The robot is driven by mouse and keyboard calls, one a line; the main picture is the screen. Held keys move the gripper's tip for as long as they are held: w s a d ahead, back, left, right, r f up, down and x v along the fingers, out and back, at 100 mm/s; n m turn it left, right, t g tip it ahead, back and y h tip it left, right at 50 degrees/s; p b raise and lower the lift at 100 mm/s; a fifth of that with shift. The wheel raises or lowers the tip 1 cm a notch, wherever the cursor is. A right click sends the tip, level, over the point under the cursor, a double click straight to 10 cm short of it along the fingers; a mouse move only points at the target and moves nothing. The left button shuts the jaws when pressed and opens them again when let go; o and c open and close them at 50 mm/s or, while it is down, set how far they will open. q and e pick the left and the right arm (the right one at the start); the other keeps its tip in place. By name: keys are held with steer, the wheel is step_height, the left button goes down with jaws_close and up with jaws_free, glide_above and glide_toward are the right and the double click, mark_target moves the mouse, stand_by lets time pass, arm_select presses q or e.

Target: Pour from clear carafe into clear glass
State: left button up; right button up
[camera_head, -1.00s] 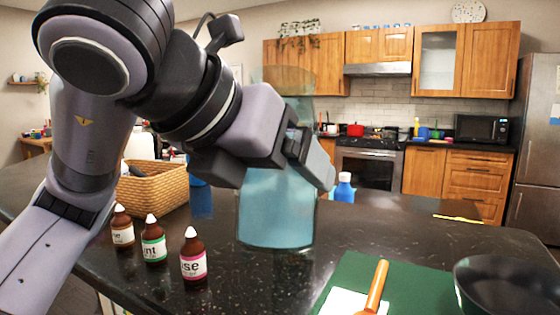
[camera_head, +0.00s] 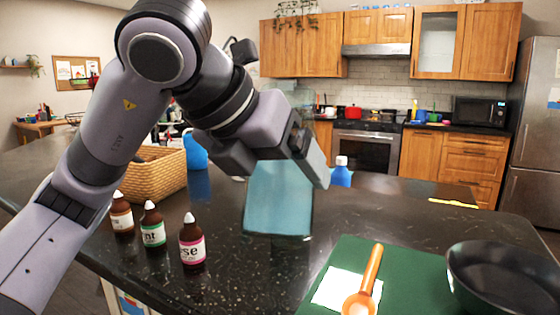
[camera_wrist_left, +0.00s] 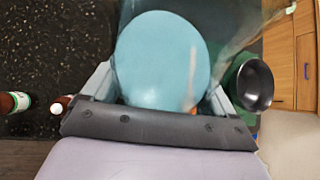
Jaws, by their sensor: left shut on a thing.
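The clear carafe (camera_head: 278,205) holds blue-green liquid and stands about upright over the dark counter in the head view. I cannot tell whether its base touches the counter. My left gripper (camera_head: 306,152) is shut around the carafe's body, and its hand and wrist hide part of the carafe. In the left wrist view, the carafe (camera_wrist_left: 163,58) fills the space between the two fingers. I cannot make out a clear glass in either view. My right gripper is not in view.
Several brown dropper bottles (camera_head: 192,247) stand at the front left, before a wicker basket (camera_head: 158,178). A blue bottle (camera_head: 341,176) stands behind the carafe. At the right are a green board (camera_head: 335,262), an orange-handled spoon (camera_head: 372,270) and a black pan (camera_head: 505,275).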

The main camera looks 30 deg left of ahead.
mark_target(277, 188)
arm_select(q)
steer(key=shift+s+d+f+g+p, duration=0.2)
steer(key=shift+s+f+g+p, duration=0.3)
steer(key=shift+g, duration=0.2)
steer(key=shift+s+d+f+n+g+h+p, duration=0.1)
steer(key=shift+s+f+n+g+h+p, duration=0.15)
steer(key=shift+g+p, duration=0.25)
steer(key=shift+s+d+f+n+g+h+p, duration=0.15)
steer(key=shift+f+g+h+p, duration=0.1)
steer(key=shift+g+p, duration=0.25)
steer(key=shift+s+r+n+g+h+p, duration=0.15)
steer(key=shift+g+h+p, duration=0.1)
steer(key=shift+g+p, duration=0.55)
steer(key=shift+s+n+g+h+p, duration=0.15)
steer(key=shift+g+h+p, duration=0.1)
steer(key=shift+g+p, duration=0.55)
steer(key=shift+r+p, duration=0.15)
steer(key=shift+p, duration=0.25)
steer(key=shift+s+r+p, duration=0.1)
steer(key=shift+p, duration=0.25)
steer(key=shift+r+g+p, duration=0.15)
steer(key=shift+g+p, duration=0.2)
steer(key=shift+g, duration=0.05)
steer(key=shift+r+g+h, duration=0.15)
steer(key=shift+g+h, duration=0.35)
steer(key=shift+g, duration=0.2)
